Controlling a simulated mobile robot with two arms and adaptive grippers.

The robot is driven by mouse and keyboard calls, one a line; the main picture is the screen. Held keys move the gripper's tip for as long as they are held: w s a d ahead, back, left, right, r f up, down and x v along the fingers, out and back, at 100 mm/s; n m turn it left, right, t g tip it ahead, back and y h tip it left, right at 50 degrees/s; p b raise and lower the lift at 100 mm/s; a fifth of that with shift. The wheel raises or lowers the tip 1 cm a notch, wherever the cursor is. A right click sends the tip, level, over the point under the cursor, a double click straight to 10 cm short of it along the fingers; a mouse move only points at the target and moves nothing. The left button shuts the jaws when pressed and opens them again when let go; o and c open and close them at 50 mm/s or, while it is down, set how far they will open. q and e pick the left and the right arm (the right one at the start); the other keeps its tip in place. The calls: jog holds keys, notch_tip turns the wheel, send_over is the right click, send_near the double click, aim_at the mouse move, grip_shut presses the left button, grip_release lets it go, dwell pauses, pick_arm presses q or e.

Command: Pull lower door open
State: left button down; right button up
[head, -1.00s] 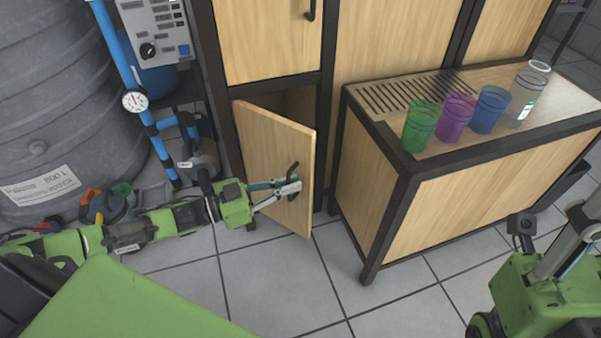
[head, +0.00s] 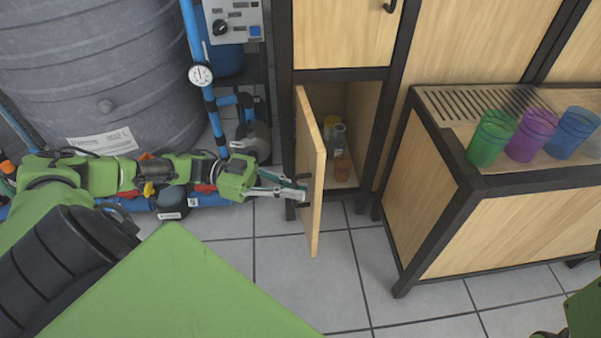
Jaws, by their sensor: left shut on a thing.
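The lower door (head: 312,190) is a light wooden panel. It stands swung well out from the dark-framed cabinet, seen nearly edge-on, with its hinge side at the left of the opening. My left gripper (head: 300,189) reaches in from the left and is shut on the door's dark handle (head: 303,181), which its fingers partly hide. Inside the lower compartment (head: 363,115) stand a few small containers, among them an orange one (head: 342,167). My right gripper is not in view; only a bit of green shows at the lower right edge.
The upper door (head: 345,32) is closed. A low wooden bench (head: 520,230) with green, purple and blue cups (head: 492,137) stands to the right. A large grey tank (head: 90,60) and blue pipes (head: 208,95) with a gauge stand left. Tiled floor (head: 300,265) is clear before the door.

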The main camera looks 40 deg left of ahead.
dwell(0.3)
pick_arm(q)
jog(key=c, duration=2.5)
grip_release()
jog(key=shift+a, duration=0.1)
jog(key=v, duration=1.2)
